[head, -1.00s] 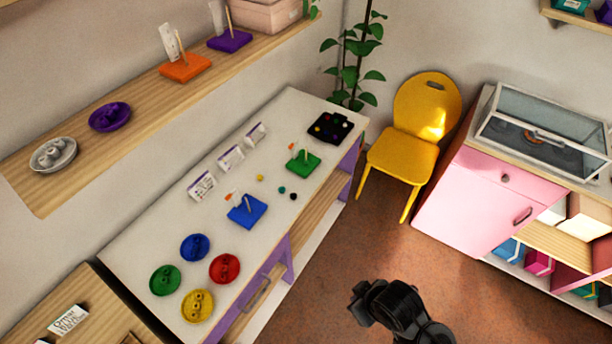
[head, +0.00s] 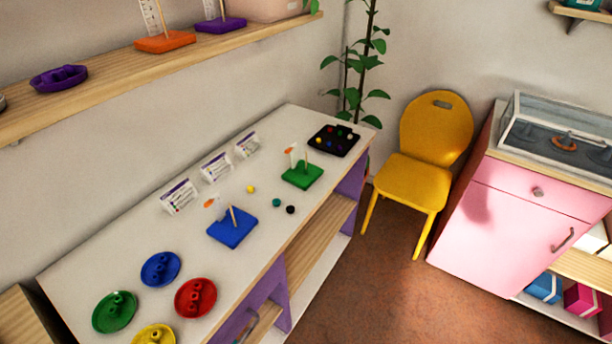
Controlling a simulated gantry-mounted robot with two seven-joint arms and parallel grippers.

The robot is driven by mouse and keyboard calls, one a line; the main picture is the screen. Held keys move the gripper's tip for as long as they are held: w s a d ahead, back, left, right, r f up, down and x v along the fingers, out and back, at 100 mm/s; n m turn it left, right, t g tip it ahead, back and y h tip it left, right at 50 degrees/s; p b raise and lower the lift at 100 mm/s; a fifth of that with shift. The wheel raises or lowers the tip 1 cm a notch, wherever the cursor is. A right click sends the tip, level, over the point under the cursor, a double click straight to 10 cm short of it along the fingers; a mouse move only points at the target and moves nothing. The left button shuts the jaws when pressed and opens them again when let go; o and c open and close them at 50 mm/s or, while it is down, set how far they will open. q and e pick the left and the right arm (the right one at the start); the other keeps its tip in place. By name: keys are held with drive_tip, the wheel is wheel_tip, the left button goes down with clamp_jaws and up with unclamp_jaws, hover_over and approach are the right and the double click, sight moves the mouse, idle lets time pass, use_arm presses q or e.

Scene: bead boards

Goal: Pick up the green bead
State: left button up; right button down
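A small teal-green bead (head: 276,203) lies loose on the white tabletop, between the blue peg board (head: 228,236) and the green peg board (head: 303,180). A black bead (head: 290,209) lies just to its right, and a yellow bead (head: 250,189) lies to its upper left. A black tray (head: 325,149) at the far end of the table holds several small coloured beads; whether one of them is green is too small to tell. Neither of my grippers shows in the head view.
Green (head: 114,312), blue (head: 160,269), red (head: 196,298) and yellow (head: 153,337) dishes stand at the table's near end. Cards (head: 179,197) stand along the wall side. A yellow chair (head: 414,178) and a pink cabinet (head: 495,225) stand to the right, beyond open floor.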

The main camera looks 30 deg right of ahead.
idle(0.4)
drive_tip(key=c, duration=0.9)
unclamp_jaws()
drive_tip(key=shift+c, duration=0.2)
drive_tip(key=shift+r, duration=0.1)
